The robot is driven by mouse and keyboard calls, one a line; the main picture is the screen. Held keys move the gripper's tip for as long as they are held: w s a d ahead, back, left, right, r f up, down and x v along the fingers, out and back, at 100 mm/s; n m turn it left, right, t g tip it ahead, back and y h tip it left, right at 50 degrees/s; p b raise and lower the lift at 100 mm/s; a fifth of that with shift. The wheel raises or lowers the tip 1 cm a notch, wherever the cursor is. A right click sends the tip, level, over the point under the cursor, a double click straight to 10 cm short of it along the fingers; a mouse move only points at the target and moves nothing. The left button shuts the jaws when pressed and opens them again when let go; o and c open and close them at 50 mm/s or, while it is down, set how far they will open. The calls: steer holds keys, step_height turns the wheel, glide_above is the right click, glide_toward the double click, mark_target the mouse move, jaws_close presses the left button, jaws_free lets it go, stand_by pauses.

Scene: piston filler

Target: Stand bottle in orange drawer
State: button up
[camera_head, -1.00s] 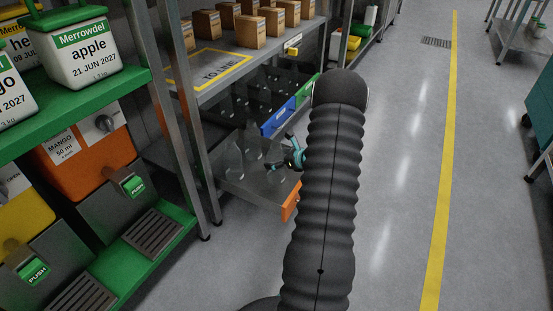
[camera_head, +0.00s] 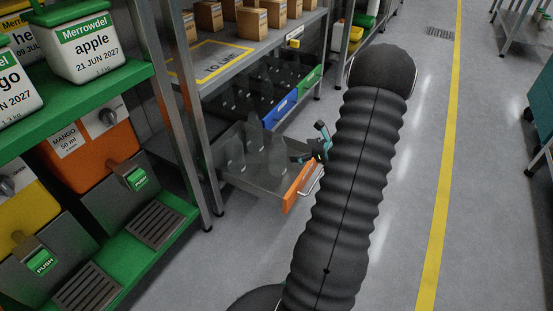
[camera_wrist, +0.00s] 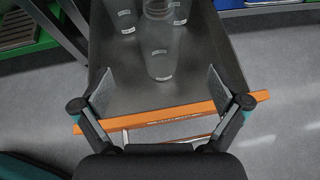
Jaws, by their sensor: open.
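The orange drawer (camera_head: 298,187) is pulled out at the bottom of the shelf unit. Several clear bottles (camera_head: 236,152) stand in its left part in the head view. In the wrist view the grey drawer floor and orange front (camera_wrist: 165,120) lie below my gripper. The nearest bottle (camera_wrist: 160,64) stands in the drawer just ahead of the fingers, apart from them. My gripper (camera_wrist: 158,85) is open and empty, its fingers spread above the drawer near the front; it also shows in the head view (camera_head: 308,143), partly hidden by my arm.
Blue (camera_head: 280,112) and green (camera_head: 311,77) drawers of dark bottles are farther along the rack. Cardboard boxes (camera_head: 252,24) stand on the shelf above. Dispensers, one orange (camera_head: 92,160), stand at left. The aisle floor to the right is clear.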

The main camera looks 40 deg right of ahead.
steer(key=s+a+r+n+g+y, duration=0.1)
steer(key=a+r+n+g, duration=0.1)
steer(key=a+r+n, duration=0.55)
steer(key=a+r+n+g+y, duration=0.1)
steer(key=a+r+n+g, duration=0.2)
steer(key=a, duration=0.8)
steer(key=s+a+r+n+g+y, duration=0.1)
steer(key=a+r+n, duration=0.5)
steer(key=a, duration=0.3)
steer(key=s+a+r+n+h, duration=0.3)
steer(key=s+a+r+n, duration=0.1)
steer(key=s+n, duration=0.4)
steer(key=s+a+r+n+h, duration=0.3)
steer(key=s+a+n, duration=0.4)
steer(key=s, duration=0.3)
steer(key=shift+a+r+n, duration=0.25)
steer(key=shift+r+n, duration=0.6)
